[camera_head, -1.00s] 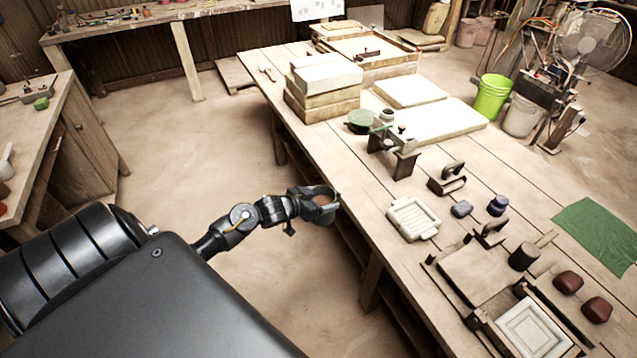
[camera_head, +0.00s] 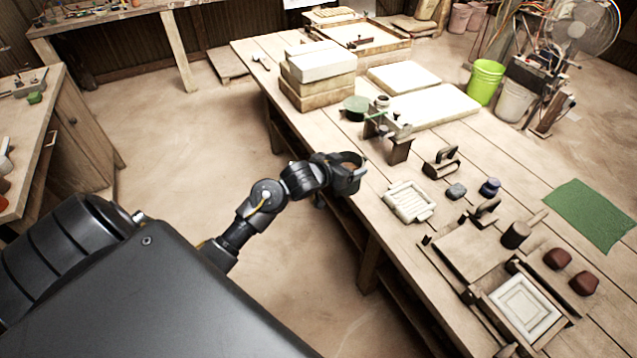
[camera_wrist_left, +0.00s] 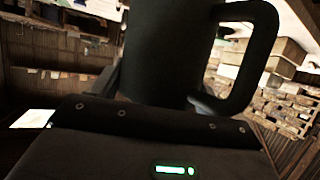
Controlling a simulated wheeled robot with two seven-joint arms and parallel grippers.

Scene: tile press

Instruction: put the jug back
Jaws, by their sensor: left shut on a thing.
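In the head view the jug shows only as a round brownish opening (camera_head: 347,160) at the gripper's jaws; the rest is hidden. My right gripper is not in view.
Stacked blocks (camera_head: 318,78) stand farther back. Bare planks show between them.

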